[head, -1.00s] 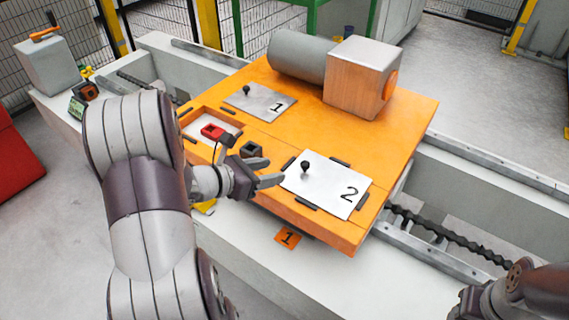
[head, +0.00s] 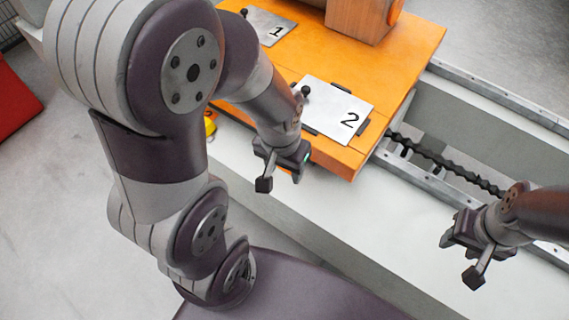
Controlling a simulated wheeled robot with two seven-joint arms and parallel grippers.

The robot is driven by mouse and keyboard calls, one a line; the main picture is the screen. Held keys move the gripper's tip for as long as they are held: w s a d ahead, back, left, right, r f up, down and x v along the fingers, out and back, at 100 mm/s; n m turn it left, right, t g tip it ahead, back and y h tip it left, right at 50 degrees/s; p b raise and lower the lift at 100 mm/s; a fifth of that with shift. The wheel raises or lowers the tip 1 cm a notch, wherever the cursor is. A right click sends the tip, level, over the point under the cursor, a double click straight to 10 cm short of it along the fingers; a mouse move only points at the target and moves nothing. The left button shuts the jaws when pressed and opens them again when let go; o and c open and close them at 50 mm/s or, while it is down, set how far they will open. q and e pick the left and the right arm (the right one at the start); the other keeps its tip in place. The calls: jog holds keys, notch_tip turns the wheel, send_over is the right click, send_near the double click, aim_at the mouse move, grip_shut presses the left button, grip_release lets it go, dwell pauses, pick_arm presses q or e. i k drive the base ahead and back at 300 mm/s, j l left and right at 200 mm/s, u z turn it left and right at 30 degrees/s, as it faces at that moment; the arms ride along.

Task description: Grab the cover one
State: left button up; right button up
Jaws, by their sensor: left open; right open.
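Cover one is a flat grey plate marked 1 (head: 272,27) with a small black knob, lying on the orange table top at the upper left of the head view. Part of its left side is near my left arm. My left gripper (head: 279,184) is open and empty, hanging in front of the table's front edge, well below cover one in the picture. My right gripper (head: 459,258) is open and empty at the right, over the pale bench, far from cover one.
A white plate marked 2 (head: 337,109) with a black knob lies between dark stops on the orange table (head: 405,60). A brown block (head: 362,18) stands at the back. A rail with a dark chain (head: 440,160) runs to the right. My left arm hides the table's left part.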

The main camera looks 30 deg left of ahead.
aim_at(269, 27)
jog(key=j+z, duration=0.1)
jog(key=j, duration=0.9)
jog(key=k+j+z, duration=0.1)
jog(key=j, duration=0.85)
jog(key=k, duration=0.05)
